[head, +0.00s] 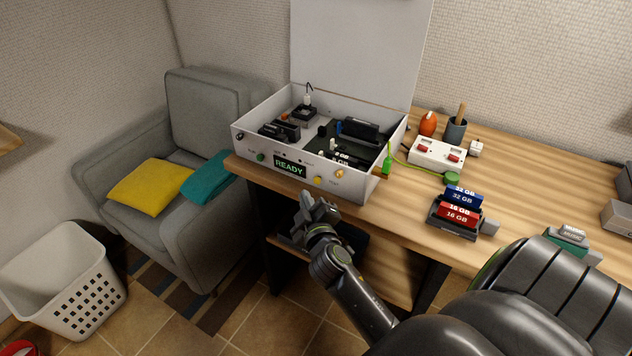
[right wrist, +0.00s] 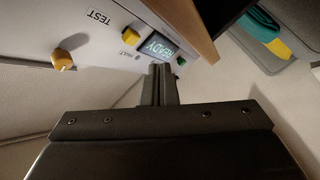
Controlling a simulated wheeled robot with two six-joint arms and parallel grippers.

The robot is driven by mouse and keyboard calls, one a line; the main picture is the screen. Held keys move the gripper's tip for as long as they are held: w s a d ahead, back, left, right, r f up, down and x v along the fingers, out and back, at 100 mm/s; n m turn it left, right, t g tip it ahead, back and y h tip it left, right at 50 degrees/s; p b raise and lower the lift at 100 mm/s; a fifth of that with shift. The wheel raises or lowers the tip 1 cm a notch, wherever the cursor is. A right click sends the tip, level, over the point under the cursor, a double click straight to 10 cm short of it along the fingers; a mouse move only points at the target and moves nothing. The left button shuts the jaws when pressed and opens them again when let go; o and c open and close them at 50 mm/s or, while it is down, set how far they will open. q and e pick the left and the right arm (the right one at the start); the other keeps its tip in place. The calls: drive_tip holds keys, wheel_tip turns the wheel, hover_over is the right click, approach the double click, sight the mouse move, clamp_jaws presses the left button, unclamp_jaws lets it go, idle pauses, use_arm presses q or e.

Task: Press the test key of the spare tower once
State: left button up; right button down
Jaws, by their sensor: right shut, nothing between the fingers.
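The spare tower is an open white case (head: 350,190) on the desk, with its lid raised. Its front panel has a lit READY display (head: 290,168), a green button (head: 260,157), a yellow key (head: 318,181) beside the word TEST, and a brass knob (head: 340,173). My right gripper (head: 307,198) is shut and empty, in front of and below the panel. In the right wrist view the shut fingertips (right wrist: 160,70) point towards the panel, below the READY display (right wrist: 158,46). The yellow key (right wrist: 131,36) is up and left of them, apart from them. My left gripper is not in view.
The wooden desk (head: 520,205) carries a memory rack (head: 455,230), a white switch box (head: 437,154) and a pen cup (head: 455,130) right of the case. A grey armchair (head: 205,110) stands left. A white basket (head: 65,285) is on the floor.

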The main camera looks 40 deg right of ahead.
drive_tip(key=shift+w+d, duration=0.25)
drive_tip(key=shift+d, duration=0.35)
drive_tip(key=shift+w+d, duration=0.2)
drive_tip(key=shift+d, duration=0.35)
drive_tip(key=shift+d, duration=0.1)
idle(1.2)
drive_tip(key=shift+w+d, duration=0.2)
drive_tip(key=shift+d, duration=0.1)
drive_tip(key=shift+w+d, duration=0.15)
drive_tip(key=shift+d, duration=0.25)
idle(0.7)
drive_tip(key=shift+a, duration=0.1)
drive_tip(key=shift+s+a, duration=0.35)
drive_tip(key=shift+a, duration=0.35)
drive_tip(key=a, duration=0.1)
drive_tip(key=s+a, duration=0.1)
drive_tip(key=a, duration=0.1)
drive_tip(key=s+a, duration=0.1)
drive_tip(key=shift+a, duration=0.35)
